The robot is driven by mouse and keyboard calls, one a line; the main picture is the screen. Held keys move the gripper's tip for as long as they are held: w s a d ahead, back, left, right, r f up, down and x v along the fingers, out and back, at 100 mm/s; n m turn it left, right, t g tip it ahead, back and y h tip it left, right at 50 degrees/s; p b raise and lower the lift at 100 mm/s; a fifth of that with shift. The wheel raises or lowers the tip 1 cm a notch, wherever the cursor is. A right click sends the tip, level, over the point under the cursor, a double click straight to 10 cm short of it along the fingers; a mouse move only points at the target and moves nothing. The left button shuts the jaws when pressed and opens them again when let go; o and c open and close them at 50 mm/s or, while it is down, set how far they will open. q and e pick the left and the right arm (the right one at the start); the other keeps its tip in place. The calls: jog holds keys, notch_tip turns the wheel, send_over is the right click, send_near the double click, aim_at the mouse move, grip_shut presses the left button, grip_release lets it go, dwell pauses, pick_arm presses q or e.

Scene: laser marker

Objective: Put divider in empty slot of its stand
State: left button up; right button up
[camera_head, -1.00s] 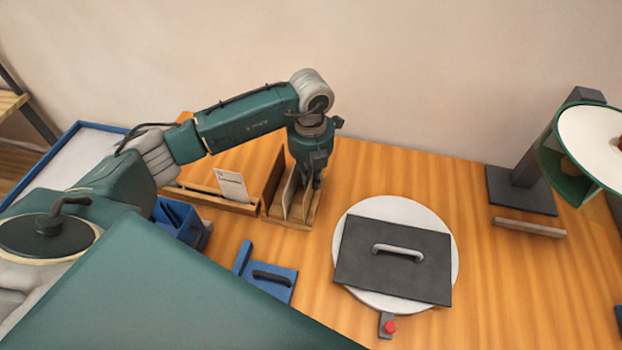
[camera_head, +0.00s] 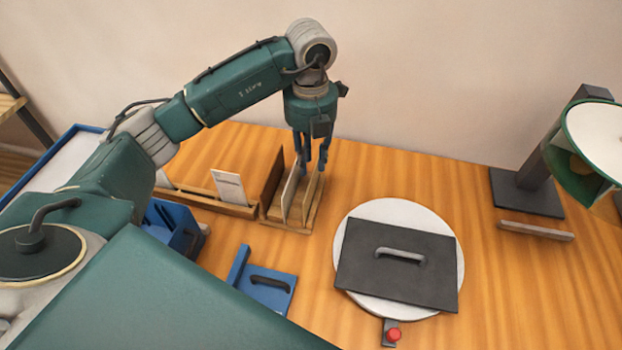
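The small wooden stand (camera_head: 270,219) is on the table left of centre. It holds upright panels: a dark brown one (camera_head: 271,178) at its left and lighter dividers (camera_head: 290,190) (camera_head: 309,196) to the right of it. My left gripper (camera_head: 312,170) points down just above and behind the stand's right part. Its fingers are apart and I see nothing held between them. The fingertips are close to the upper edges of the light dividers; whether they touch cannot be told. The bottoms of the dividers are partly hidden. My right gripper is not in view.
A wooden rack (camera_head: 195,199) with a white card (camera_head: 229,187) adjoins the stand. A blue bin (camera_head: 170,226) and a blue handled plate (camera_head: 268,288) are nearer. A black handled plate (camera_head: 395,273) lies on a round white disc (camera_head: 457,250). A lamp-like device (camera_head: 525,190) stands right.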

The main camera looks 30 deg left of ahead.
pick_arm(q)
jog(key=shift+r+b, duration=0.35)
jog(key=shift+r, duration=1.65)
jog(key=shift+f, duration=0.1)
